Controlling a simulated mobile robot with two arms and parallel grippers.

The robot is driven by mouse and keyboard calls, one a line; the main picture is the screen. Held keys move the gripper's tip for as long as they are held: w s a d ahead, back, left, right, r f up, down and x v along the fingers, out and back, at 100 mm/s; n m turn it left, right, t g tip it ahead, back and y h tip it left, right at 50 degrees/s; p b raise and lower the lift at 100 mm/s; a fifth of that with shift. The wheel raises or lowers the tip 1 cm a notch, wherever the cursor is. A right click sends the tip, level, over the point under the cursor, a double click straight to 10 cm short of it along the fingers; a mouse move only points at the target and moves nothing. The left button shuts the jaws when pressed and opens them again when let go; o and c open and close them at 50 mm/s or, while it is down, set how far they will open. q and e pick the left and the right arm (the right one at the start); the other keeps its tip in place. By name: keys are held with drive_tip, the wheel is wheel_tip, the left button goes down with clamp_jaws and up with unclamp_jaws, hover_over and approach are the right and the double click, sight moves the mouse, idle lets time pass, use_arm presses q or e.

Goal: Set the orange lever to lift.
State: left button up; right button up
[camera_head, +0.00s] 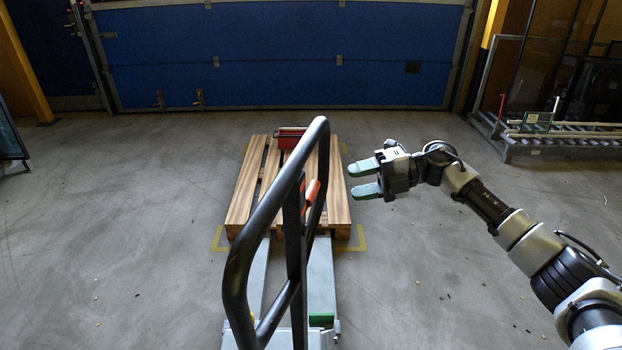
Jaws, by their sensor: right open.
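The orange lever (312,190) sits inside the black looped handle (266,232) of a pallet jack, near the handle's right side bar. It is small and partly hidden by the handle bars, so its exact setting cannot be told. My right gripper (358,178) is open and empty, to the right of the handle, with its green-tipped fingers pointing left toward the lever. A clear gap lies between the fingertips and the lever. My left gripper does not show.
The jack's grey forks (321,275) run toward a wooden pallet (340,205) bearing a red box (289,137). Yellow floor marks (358,240) surround the pallet. A roller conveyor (560,137) stands at the right, a blue door (280,55) behind. Open floor lies on both sides.

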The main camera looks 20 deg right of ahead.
sight(317, 190)
drive_tip(key=x, duration=0.1)
drive_tip(key=p+x, duration=0.1)
drive_tip(key=x, duration=0.1)
drive_tip(key=s+p+x, duration=0.1)
drive_tip(key=x, duration=0.1)
drive_tip(key=shift+w+a+r, duration=0.1)
drive_tip(key=shift+r, duration=0.25)
drive_tip(key=x, duration=0.2)
drive_tip(key=p+x, duration=0.1)
drive_tip(key=x, duration=0.1)
drive_tip(key=shift+w+f, duration=0.2)
drive_tip(key=shift+w, duration=0.05)
drive_tip(key=shift+a+f, duration=0.2)
drive_tip(key=shift+a, duration=0.3)
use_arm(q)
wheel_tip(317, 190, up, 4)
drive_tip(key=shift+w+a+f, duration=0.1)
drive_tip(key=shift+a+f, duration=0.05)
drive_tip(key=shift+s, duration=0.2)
use_arm(e)
clamp_jaws()
